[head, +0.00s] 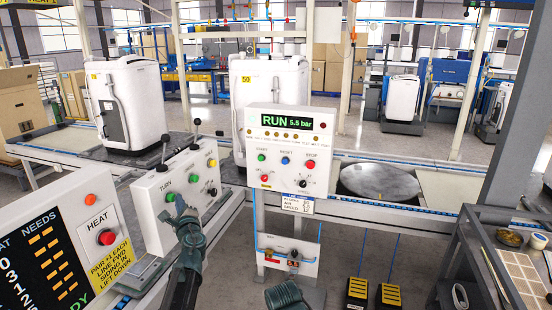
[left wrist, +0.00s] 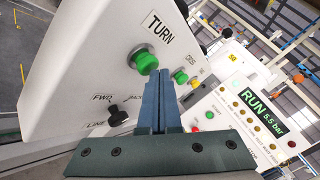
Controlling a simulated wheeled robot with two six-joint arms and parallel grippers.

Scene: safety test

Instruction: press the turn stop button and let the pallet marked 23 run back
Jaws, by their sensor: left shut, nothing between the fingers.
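The white TURN control box (head: 153,222) stands left of centre, with a green button (head: 170,197), a second green button (head: 193,179) and a yellow one (head: 212,162). My left gripper (head: 181,203) is shut and empty, with its tips close to the front green button. In the left wrist view the tips (left wrist: 161,75) are beside the green button (left wrist: 143,60) under the TURN label; whether they touch it I cannot tell. No red stop button shows on this box. I see no pallet marked 23; the white units carry tags 78 (head: 130,100) and 50 (head: 280,80).
A RUN panel (head: 290,135) reading 5.5 bar stands at centre, with a red button of its own. A round turntable plate (head: 380,181) lies in the line at the right. A dark part of mine shows at the bottom centre.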

